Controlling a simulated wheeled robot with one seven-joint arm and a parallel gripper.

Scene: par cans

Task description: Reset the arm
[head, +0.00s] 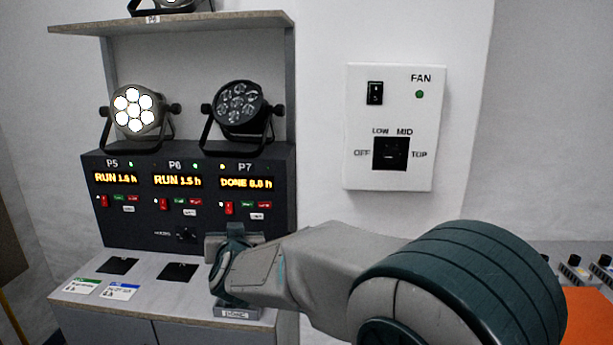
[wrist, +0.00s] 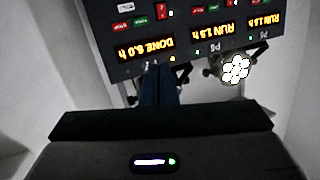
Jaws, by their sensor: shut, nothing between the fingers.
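My arm reaches in from the lower right of the head view. My gripper (head: 222,246) is in front of the lower right of the dark control panel (head: 140,235). In the wrist view my gripper's fingers (wrist: 158,72) are together with nothing between them. The panel appears upside down there, with its amber displays (wrist: 146,49) beyond the fingers. P5 and P6 read RUN, and P7 reads DONE 8.0 h. My gripper and forearm hide part of the panel's lower right and the counter. I cannot tell whether the gripper touches the panel.
A lit par can (head: 133,108) and an unlit par can (head: 238,105) stand on the panel, under a shelf (head: 190,21). Two cards (head: 121,292) and black pads (head: 177,272) lie on the counter (head: 150,300). A labelled tray (head: 237,313) is partly hidden. A FAN box (head: 420,150) hangs right.

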